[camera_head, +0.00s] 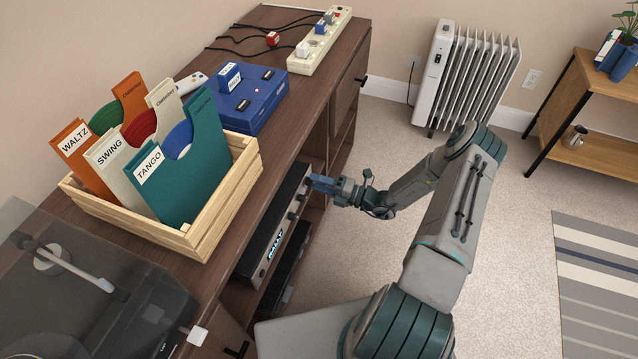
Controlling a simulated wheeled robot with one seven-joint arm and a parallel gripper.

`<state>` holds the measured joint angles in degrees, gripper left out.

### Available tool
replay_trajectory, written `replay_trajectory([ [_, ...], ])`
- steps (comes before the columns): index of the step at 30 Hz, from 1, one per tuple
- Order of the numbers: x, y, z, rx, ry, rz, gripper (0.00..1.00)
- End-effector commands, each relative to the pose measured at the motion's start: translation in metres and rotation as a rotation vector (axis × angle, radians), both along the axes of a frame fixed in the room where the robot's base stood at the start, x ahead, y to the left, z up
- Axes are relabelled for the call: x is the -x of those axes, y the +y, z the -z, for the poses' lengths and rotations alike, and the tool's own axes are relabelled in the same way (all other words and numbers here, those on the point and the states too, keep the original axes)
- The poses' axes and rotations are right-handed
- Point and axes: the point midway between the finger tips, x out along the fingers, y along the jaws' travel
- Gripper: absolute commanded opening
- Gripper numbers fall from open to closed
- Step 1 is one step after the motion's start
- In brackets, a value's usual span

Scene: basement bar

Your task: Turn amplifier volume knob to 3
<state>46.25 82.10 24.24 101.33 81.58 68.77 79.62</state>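The amplifier (262,262) is a dark box with a silver-edged front, set in an open shelf of the brown wooden cabinet. A small lit label shows on its front, with several dark round knobs (291,215) in a row beyond it. My gripper (314,183) reaches in from the right with its blue fingertips at the far end of the amplifier's front, by the farthest part of the knob row. The fingertips hide what is there. I cannot tell whether they touch a knob, or whether they are open or shut. The knob markings are too small to read.
On the cabinet top stand a wooden crate (222,219) of record sleeves, a blue console (252,100), a power strip (322,42) and a turntable (90,300). Another dark device (287,268) sits below the amplifier. A radiator (470,75) stands behind my arm.

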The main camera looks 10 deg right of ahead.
Motion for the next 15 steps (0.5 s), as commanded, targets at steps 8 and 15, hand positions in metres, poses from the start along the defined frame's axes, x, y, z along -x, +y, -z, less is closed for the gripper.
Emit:
replay_trajectory([
  [8, 0.005, -0.007, 0.001, 0.001, 0.001, -0.001, 0.45],
  [15, 0.031, -0.048, 0.003, 0.001, 0.001, 0.003, 0.45],
])
